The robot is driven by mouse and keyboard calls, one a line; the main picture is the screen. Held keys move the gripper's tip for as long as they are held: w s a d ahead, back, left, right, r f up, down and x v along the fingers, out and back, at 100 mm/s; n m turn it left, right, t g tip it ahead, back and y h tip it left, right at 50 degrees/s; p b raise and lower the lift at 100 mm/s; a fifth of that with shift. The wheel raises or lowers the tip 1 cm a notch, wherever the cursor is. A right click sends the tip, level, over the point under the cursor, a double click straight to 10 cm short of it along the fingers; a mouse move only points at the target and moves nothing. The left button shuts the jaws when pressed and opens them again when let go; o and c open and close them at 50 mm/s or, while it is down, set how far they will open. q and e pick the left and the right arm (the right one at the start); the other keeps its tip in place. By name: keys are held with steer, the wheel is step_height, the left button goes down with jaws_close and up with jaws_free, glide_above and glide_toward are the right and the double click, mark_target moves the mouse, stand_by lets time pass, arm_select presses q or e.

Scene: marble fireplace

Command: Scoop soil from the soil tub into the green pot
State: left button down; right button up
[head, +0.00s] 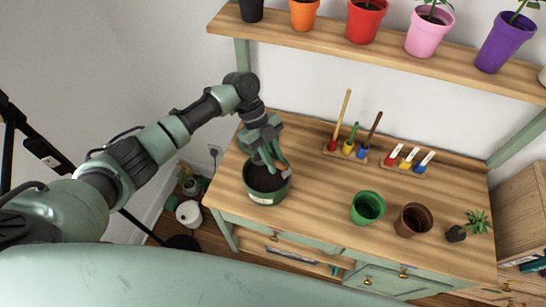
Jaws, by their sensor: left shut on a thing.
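The soil tub (266,198) is a dark green round tub with a pale label on its front, at the left of the wooden bench top. Dark soil shows inside it. My left gripper (270,160) points down over the tub's opening and is shut on what appears to be a scoop (286,172). The scoop is mostly hidden by the fingers, and I cannot tell how deep it reaches or whether it holds soil. The green pot (367,207) stands upright to the right of the tub, apart from it. My right gripper is not in view.
A brown pot (412,220) stands right of the green pot, with a small uprooted plant (468,228) beyond it. Two tool racks (352,150) (404,164) stand along the back. A shelf (380,57) of potted plants hangs above. Bench surface between tub and green pot is clear.

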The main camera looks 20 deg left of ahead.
mark_target(280, 163)
arm_select(q)
steer(key=shift+d+r+p, duration=0.1)
steer(key=shift+r+p, duration=0.3)
steer(key=shift+r, duration=0.2)
steer(key=shift+s+d+r+t+y+p, duration=0.35)
steer(key=shift+y+p, duration=0.25)
steer(key=shift+p, duration=0.4)
steer(key=shift+d+t+y, duration=0.15)
steer(key=shift+t+y, duration=0.1)
steer(key=shift+y, duration=0.25)
steer(key=shift+s+d+r+t+y, duration=0.15)
steer(key=shift+d+r+t+y, duration=0.15)
steer(key=shift+t+y, duration=0.3)
steer(key=shift+a, duration=0.1)
